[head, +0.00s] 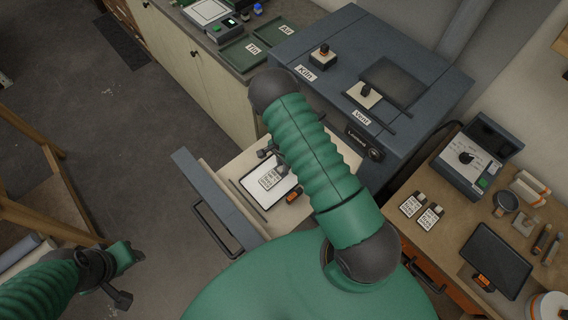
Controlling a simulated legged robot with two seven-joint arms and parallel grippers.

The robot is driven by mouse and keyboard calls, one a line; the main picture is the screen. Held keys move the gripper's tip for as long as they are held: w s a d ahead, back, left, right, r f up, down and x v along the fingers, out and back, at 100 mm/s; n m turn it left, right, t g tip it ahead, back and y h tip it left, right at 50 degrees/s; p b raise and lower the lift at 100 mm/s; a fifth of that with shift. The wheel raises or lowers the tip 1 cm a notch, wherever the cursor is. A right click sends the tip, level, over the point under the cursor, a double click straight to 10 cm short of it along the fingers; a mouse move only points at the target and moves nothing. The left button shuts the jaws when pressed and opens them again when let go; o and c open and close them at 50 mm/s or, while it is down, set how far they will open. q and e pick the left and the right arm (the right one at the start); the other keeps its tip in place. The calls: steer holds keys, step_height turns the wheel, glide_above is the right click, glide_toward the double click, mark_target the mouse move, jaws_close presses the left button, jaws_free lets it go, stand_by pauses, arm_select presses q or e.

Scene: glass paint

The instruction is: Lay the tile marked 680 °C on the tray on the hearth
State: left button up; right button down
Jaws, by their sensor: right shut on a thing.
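The hearth (234,171) is a pale slab pulled out of the kiln like a drawer. On it lies a tray (257,196) with a white surface, a dark rim and an orange tag. A small pale tile (269,179) with printed lines shows over the tray; its marking is too small to read. My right gripper (277,165) is shut on the tile, partly hidden under my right arm. I cannot tell whether the tile touches the tray. My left gripper (128,277) hangs over the floor at the lower left, away from these; its jaws are unclear.
The kiln (300,45) stands behind the hearth. A thin rod (241,191) lies left of the tray. The right bench holds two printed tiles (412,205) (430,216), a dark tray (497,258) and a control box (478,155). A wooden frame (45,150) stands at left; floor between is clear.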

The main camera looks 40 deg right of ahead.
steer(key=shift+s+d+f, duration=0.1)
steer(key=shift+d+f, duration=0.05)
steer(key=shift+d, duration=0.3)
steer(key=c, duration=1.6)
jaws_free()
steer(key=shift+d, duration=0.1)
steer(key=o, duration=0.4)
steer(key=shift+a, duration=0.4)
steer(key=shift+r, duration=0.35)
steer(key=r+p, duration=0.3)
steer(key=shift+d+r, duration=0.3)
steer(key=shift+r, duration=0.1)
arm_select(q)
steer(key=p+v, duration=0.1)
steer(key=v, duration=0.1)
steer(key=w+p+v, duration=0.1)
steer(key=v, duration=0.1)
steer(key=shift+s+d+r, duration=0.1)
steer(key=shift+d+r, duration=0.1)
steer(key=shift+r, duration=0.3)
arm_select(e)
steer(key=r, duration=0.2)
steer(key=shift+a+r, duration=0.25)
steer(key=shift+r, duration=0.1)
arm_select(q)
steer(key=shift+d, duration=0.1)
arm_select(e)
steer(key=shift+d+f, duration=0.1)
